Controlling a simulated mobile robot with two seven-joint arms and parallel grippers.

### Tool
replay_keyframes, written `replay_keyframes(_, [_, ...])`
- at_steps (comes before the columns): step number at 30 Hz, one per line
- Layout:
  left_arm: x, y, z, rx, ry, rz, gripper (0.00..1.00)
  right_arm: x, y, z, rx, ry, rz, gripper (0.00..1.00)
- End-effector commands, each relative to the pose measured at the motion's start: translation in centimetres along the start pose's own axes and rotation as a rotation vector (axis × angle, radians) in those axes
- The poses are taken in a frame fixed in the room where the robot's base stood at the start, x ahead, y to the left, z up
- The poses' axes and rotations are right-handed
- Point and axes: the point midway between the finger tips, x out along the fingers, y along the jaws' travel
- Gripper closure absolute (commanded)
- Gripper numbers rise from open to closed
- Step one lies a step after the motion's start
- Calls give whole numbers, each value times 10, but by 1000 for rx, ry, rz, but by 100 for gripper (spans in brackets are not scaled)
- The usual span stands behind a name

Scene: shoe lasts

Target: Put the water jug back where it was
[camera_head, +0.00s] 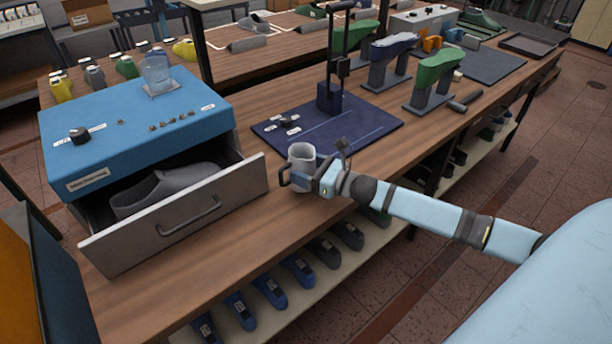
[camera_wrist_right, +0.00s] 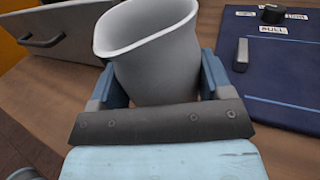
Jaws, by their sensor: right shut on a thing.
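A pale grey jug (camera_head: 301,155) with a wide, lipped mouth is upright between the fingers of my right gripper (camera_head: 306,182), near the front edge of the wooden bench. In the right wrist view the jug (camera_wrist_right: 150,50) sits between the two blue fingers of the right gripper (camera_wrist_right: 160,85), which is shut on it. Its lower part is hidden by the gripper, and I cannot tell whether its base touches the bench. A clear vessel (camera_head: 157,72) stands on a small pad on top of the blue machine. My left gripper is not in view.
The blue machine (camera_head: 130,115) has an open drawer (camera_head: 180,215) holding a grey shoe last, left of the jug. A dark blue mat (camera_head: 370,128) with a tall stand lies just behind the jug. Green and blue lasts on stands are farther right. Bare bench lies between drawer and mat.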

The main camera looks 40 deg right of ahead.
Motion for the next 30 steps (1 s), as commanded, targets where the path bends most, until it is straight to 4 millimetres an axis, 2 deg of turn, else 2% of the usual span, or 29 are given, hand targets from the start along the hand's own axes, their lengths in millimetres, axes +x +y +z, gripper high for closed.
replay_keyframes(1, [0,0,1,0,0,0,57,0,0,-9,3,1,-1,58])
replay_keyframes(5, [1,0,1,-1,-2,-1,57,0,0,-22,1,0,0,58])
replay_keyframes(17, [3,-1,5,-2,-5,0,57,0,0,-28,1,-1,0,58])
replay_keyframes(18, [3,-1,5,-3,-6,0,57,0,0,-29,1,0,0,25])
replay_keyframes(21, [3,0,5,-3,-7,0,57,0,0,-28,1,0,0,2])
replay_keyframes(30, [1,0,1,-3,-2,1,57,0,0,-26,0,0,0,2])
